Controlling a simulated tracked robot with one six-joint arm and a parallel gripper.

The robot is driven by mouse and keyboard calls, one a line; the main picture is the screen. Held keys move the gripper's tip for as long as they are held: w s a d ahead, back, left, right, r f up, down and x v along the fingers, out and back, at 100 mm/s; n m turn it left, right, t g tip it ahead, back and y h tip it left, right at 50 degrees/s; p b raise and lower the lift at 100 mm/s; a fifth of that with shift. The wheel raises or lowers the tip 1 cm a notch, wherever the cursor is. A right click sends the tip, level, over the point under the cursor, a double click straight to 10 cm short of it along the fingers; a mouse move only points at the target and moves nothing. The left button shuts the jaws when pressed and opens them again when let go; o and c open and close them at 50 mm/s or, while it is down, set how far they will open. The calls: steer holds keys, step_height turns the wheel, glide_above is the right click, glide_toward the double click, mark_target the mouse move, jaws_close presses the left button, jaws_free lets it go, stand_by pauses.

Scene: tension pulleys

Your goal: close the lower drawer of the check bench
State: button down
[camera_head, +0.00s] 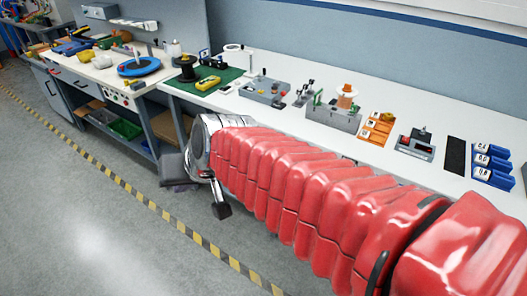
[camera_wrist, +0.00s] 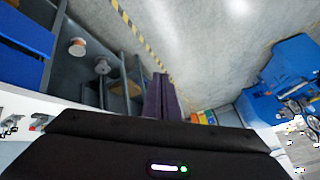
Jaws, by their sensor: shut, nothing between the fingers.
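In the wrist view two blue panels (camera_wrist: 25,32) at the far left look like drawer fronts below a white worktop; I cannot tell which is the lower drawer of the check bench, nor how far it stands out. No drawer can be clearly made out as the check bench's in the head view. My gripper (camera_wrist: 161,92) shows dark purple fingers, shut and empty, pointing away from the camera. They are apart from the blue panels, to their right in the picture. In the head view the red-sleeved arm hides much of the bench front.
A grey shelf with spools (camera_wrist: 101,66) lies between the panels and my fingers. A long white bench (camera_head: 290,125) carries fixtures. Blue bins (camera_head: 492,165) stand at its right end. Floor with striped tape (camera_head: 150,205) is open in front. Blue equipment (camera_wrist: 285,75) is at right.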

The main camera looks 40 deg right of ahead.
steer(key=s+d+f+n+g+h, duration=0.1)
steer(key=s+n+g, duration=0.1)
steer(key=s, duration=0.9)
steer(key=shift+d+f+n+h, duration=0.15)
steer(key=shift+f+n+h, duration=0.25)
steer(key=shift+n, duration=0.3)
